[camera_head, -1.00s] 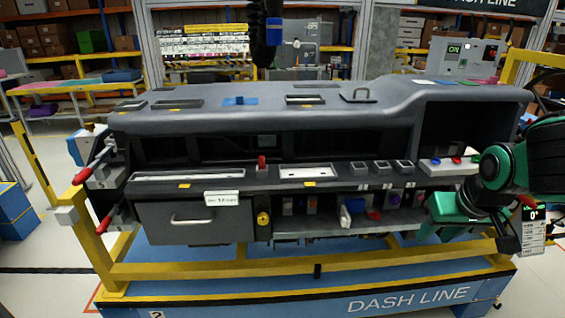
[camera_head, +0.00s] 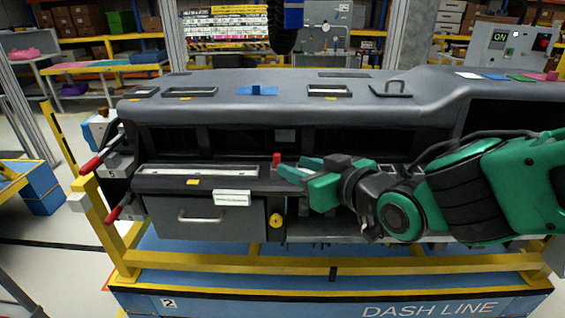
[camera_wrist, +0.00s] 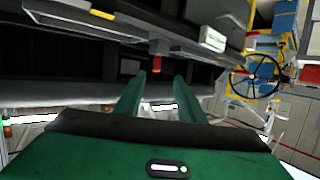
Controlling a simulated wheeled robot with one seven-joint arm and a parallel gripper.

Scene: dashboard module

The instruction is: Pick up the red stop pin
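The red stop pin (camera_head: 277,160) stands upright on the front ledge of the dashboard module (camera_head: 270,98), right of the long pale-lined tray. It also shows in the wrist view (camera_wrist: 157,62), just beyond my fingertips and between them sideways. My gripper (camera_head: 281,170) reaches in from the right, its green fingers close beside the pin in the head view. In the wrist view my gripper (camera_wrist: 160,75) has its two fingers apart with nothing between them. The pin's base is partly hidden in the head view, and I cannot tell whether a finger touches it.
A drawer (camera_head: 205,215) with a handle and a white label (camera_head: 232,198) lies left of the pin. A yellow knob (camera_head: 276,220) sits below it. Red clamp handles (camera_head: 91,165) stick out at the left. A yellow frame rail (camera_head: 250,262) runs along the front. My arm covers the right-hand ledge.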

